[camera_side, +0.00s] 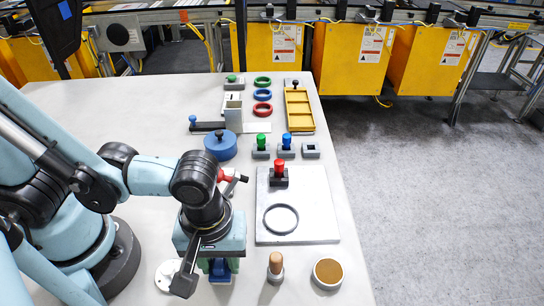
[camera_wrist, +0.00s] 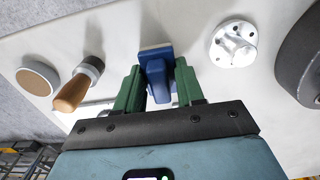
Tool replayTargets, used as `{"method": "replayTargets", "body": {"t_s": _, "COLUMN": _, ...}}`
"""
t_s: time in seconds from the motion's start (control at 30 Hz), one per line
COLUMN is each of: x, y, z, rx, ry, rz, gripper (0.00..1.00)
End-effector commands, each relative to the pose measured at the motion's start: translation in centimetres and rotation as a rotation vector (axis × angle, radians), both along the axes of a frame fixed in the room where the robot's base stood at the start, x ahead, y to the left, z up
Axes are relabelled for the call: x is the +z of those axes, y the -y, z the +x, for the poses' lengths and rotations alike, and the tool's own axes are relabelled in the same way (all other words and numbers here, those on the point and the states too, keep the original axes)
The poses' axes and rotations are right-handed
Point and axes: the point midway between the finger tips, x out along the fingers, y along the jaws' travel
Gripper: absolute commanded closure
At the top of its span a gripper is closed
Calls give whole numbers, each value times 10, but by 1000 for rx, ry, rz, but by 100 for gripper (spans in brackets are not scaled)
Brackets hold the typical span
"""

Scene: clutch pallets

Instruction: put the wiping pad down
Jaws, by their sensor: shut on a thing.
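The wiping pad (camera_wrist: 155,62) is a blue block with a raised grip. My gripper (camera_wrist: 158,92) is shut on that grip, with a green finger on each side. In the side view my gripper (camera_side: 220,265) points down over the near part of the pale table, and the blue pad (camera_side: 220,275) shows below it, partly hidden by the wrist. I cannot tell whether the pad touches the table.
A wooden-handled tool (camera_side: 276,264) and a round brown-topped dish (camera_side: 328,272) stand to the right.

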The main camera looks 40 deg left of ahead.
Motion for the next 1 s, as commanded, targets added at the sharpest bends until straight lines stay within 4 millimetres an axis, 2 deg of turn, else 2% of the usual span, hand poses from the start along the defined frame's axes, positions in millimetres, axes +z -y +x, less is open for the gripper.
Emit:
{"method": "replayTargets", "body": {"t_s": 0.2, "x": -15, "y": 0, "z": 0, "rx": 0, "ry": 1, "rz": -1, "gripper": 95}}
{"method": "replayTargets", "body": {"t_s": 0.67, "x": -19, "y": 0, "z": 0, "rx": 0, "ry": 0, "rz": 0, "gripper": 95}}
{"method": "replayTargets", "body": {"t_s": 0.7, "x": -20, "y": 0, "z": 0, "rx": 0, "ry": 0, "rz": 0, "gripper": 61}}
{"method": "replayTargets", "body": {"t_s": 0.87, "x": -19, "y": 0, "z": 0, "rx": 0, "ry": 0, "rz": 0, "gripper": 37}}
{"method": "replayTargets", "body": {"t_s": 1.0, "x": -19, "y": 0, "z": 0, "rx": 0, "ry": 0, "rz": 0, "gripper": 37}}
